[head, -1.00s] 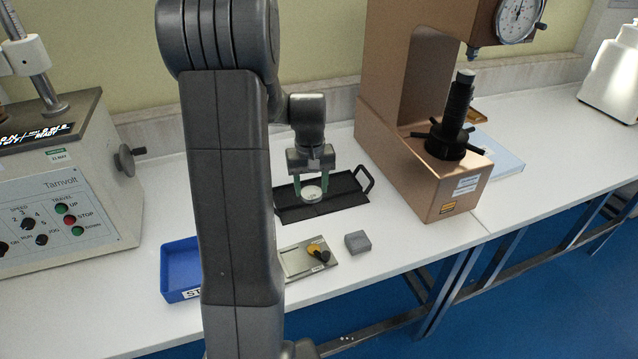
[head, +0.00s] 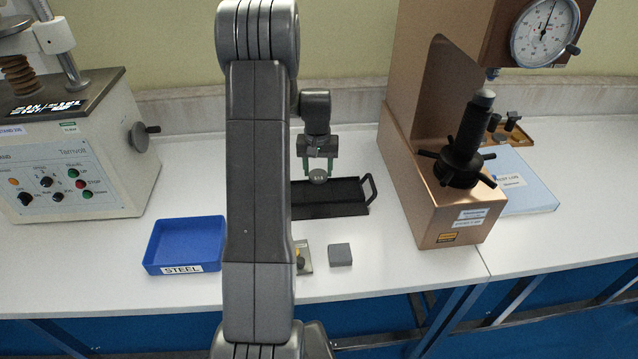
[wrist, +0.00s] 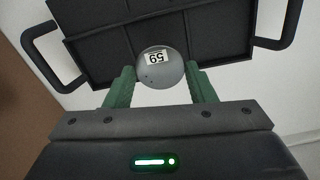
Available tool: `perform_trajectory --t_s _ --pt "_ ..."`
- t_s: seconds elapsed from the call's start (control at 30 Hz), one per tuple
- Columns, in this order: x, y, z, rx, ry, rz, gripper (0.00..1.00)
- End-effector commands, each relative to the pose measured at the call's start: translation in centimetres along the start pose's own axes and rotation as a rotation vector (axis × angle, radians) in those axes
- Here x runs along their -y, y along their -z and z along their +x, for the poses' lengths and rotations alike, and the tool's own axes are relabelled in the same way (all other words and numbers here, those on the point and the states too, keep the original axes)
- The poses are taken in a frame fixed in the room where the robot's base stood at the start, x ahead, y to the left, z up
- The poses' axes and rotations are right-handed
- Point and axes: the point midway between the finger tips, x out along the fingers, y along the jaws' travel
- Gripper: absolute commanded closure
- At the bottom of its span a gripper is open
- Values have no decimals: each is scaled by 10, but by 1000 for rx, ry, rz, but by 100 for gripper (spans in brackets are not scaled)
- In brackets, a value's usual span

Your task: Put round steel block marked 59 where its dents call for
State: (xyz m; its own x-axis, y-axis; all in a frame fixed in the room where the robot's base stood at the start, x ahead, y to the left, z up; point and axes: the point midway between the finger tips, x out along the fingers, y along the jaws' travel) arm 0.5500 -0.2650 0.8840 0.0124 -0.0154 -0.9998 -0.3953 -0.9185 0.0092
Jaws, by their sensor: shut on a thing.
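The round steel block (wrist: 160,72) is grey with a white label reading 59, upside down in the wrist view. A few small dark dents show on its face near the lower left; their exact number is hard to tell. My gripper (wrist: 160,88) is shut on the block, a green finger on each side. In the head view my gripper (head: 318,172) holds the block (head: 318,176) above the black tray (head: 345,208). The blue bin (head: 182,270) labelled STEEL stands at the left and looks empty. My arm hides part of the table and the tray's left end.
A grey square block (head: 340,255) lies in front of the tray, beside a partly hidden plate (head: 304,258). A copper-coloured tester (head: 450,232) with a dial stands right. A grey Tamvolt tester (head: 70,160) stands left. A blue logbook (head: 520,182) lies far right.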

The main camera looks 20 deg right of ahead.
Motion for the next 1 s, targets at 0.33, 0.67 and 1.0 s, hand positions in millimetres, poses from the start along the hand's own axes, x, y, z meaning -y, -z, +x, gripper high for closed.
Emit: perform_trajectory --t_s 0.33,0.67,1.0 --pt "0 -1 36 2 0 0 81" --pt "0 -1 55 -2 0 -1 81" --pt "0 -1 58 -1 0 -1 28"
